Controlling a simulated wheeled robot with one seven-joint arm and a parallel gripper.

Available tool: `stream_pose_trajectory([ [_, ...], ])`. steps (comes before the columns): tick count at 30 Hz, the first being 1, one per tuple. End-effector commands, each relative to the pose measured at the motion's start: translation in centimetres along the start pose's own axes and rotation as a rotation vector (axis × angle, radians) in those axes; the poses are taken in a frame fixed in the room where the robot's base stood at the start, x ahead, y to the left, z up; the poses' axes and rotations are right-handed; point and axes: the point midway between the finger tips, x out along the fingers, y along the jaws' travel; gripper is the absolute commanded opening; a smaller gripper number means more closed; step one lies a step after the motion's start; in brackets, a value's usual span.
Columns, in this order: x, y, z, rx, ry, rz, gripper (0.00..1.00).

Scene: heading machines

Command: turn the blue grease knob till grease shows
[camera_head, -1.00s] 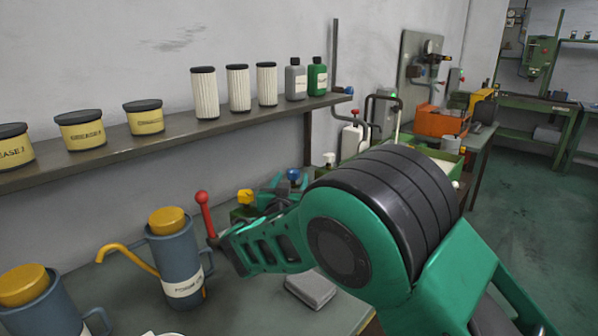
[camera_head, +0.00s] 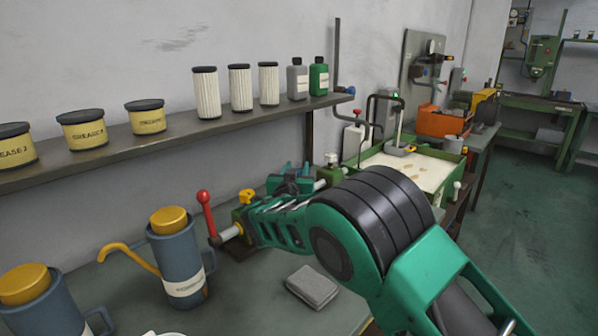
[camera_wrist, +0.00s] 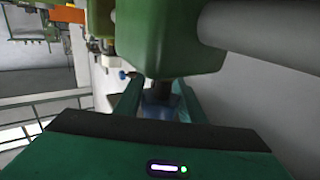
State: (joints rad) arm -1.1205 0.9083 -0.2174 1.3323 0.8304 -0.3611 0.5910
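The blue knob (camera_wrist: 160,112) shows in the wrist view, below a green housing (camera_wrist: 165,45). My gripper (camera_wrist: 160,98) has a finger on each side of the knob; I cannot tell whether they press on it. In the head view my gripper (camera_head: 290,184) is at the green machine part behind the bench, and its own links hide the knob there. No grease is visible at the knob. A thick grey pipe (camera_wrist: 260,30) runs beside the housing in the wrist view.
Blue jugs (camera_head: 178,258) and a grey block (camera_head: 312,286) are on the bench (camera_head: 245,300). A shelf (camera_head: 150,143) with tins and filters runs above. A tray (camera_head: 400,160) stands behind.

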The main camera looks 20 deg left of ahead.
Motion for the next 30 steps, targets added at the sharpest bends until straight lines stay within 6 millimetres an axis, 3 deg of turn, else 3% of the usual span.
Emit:
stream_pose_trajectory([
  [1,0.0,0.0,0.0,0.000,0.000,0.000,0.23],
  [3,0.0,0.0,0.0,0.000,0.000,0.000,0.10],
  [14,0.0,-0.1,-0.1,0.001,0.000,-0.046,0.10],
  [30,-0.2,-1.3,-0.1,0.002,0.000,-0.383,0.11],
])
